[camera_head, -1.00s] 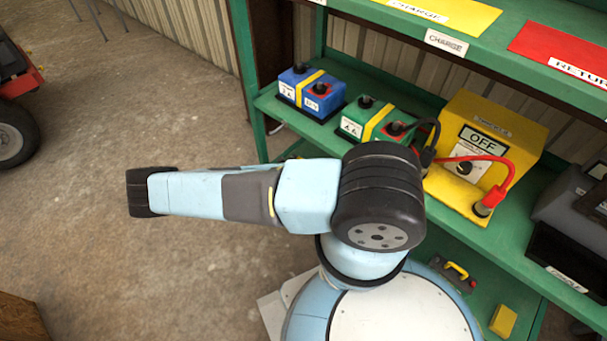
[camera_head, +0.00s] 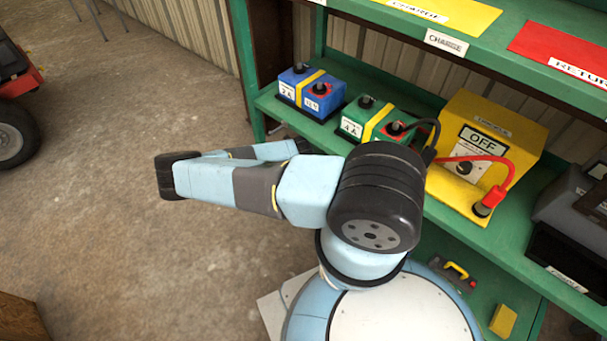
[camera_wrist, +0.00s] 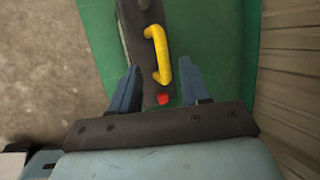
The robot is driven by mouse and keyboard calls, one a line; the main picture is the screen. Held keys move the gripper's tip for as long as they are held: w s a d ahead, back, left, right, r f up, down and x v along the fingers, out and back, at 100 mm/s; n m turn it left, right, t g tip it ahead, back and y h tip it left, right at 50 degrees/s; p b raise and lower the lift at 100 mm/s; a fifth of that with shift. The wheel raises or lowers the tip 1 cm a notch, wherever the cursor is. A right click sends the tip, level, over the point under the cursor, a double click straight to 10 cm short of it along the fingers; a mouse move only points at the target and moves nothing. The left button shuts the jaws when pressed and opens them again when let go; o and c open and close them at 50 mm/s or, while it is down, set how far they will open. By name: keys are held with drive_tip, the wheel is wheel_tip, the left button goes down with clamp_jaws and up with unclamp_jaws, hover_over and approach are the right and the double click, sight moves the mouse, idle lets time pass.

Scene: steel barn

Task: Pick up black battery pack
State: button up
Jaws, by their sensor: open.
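The black battery pack (camera_head: 454,273) has a yellow handle and a red spot. It sits on the green lower shelf (camera_head: 470,243) in the head view. In the wrist view the dark pack (camera_wrist: 143,22) lies on green, its yellow handle running lengthwise and the red spot at its near end. My gripper (camera_wrist: 159,68) is open, with one blue finger on each side of the pack's near end in the picture. Nothing is held between them. I cannot tell how far above the pack the fingers are. In the head view the gripper is hidden behind my arm.
On the shelf above stand a blue battery (camera_head: 310,90), a green battery (camera_head: 380,122) and a yellow charger (camera_head: 485,150) with black and red cables. A yellow block (camera_head: 503,321) lies right of the pack. Open floor (camera_head: 120,110) is at left.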

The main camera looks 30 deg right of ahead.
drive_tip(key=shift+w+d+f, duration=0.1)
drive_tip(key=shift+w+d, duration=0.1)
drive_tip(key=shift+w, duration=0.05)
drive_tip(key=shift+x, duration=2.4)
drive_tip(key=shift+c, duration=0.3)
clamp_jaws()
drive_tip(key=shift+a, duration=0.1)
